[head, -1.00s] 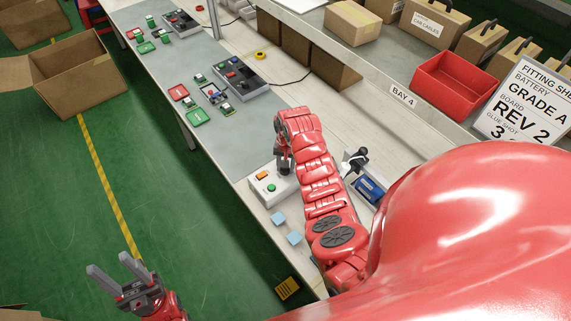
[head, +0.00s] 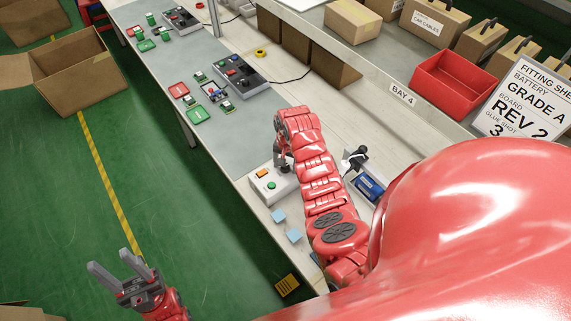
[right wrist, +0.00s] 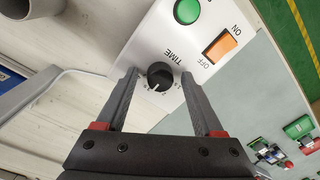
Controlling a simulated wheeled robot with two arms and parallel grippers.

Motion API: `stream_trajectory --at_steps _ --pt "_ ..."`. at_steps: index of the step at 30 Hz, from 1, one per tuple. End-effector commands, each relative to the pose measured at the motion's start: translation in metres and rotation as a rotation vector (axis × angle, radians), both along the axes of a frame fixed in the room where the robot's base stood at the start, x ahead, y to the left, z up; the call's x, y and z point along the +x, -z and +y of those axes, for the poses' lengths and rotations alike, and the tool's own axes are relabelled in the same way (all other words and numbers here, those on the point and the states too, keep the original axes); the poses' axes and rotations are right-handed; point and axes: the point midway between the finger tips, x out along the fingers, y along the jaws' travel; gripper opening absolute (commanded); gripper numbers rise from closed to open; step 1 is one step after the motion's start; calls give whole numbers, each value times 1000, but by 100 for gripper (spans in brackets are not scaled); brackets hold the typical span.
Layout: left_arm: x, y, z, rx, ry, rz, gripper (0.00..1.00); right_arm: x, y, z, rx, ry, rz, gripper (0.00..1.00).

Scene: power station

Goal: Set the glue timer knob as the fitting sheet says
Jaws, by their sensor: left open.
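The glue timer is a pale box (head: 258,190) with a green button (right wrist: 187,11), an orange ON/OFF switch (right wrist: 220,45) and a black knob (right wrist: 160,74) marked TIME. The knob has a white pointer mark; the small numbers around it are partly hidden. My right gripper (right wrist: 160,72) is open, its fingertips on either side of the knob with gaps showing. My left gripper (head: 108,262) is open and empty over the floor.
Blue pads (head: 279,216) lie in front of the timer box. A dark control box (head: 238,75) and small red and green parts lie further along the bench. A red bin (head: 455,83) sits on the shelf.

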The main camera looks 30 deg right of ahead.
Motion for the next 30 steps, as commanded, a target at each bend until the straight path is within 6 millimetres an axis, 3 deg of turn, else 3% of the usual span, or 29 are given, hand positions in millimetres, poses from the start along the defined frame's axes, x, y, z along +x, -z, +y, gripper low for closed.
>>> stream_trajectory --at_steps 10,16,23,24,30 --pt "0 1 0 0 0 0 50 1 -2 -1 -2 0 -3 71" --pt "0 10 0 0 0 0 50 1 -19 -2 -2 0 -7 71" --pt "0 25 0 0 0 0 50 0 -59 -4 -4 0 -9 71" --pt "0 3 0 0 0 1 50 -2 -80 -2 -4 -3 -2 71" --pt "0 -26 0 0 0 0 50 -4 -123 -4 -4 -3 -1 71"
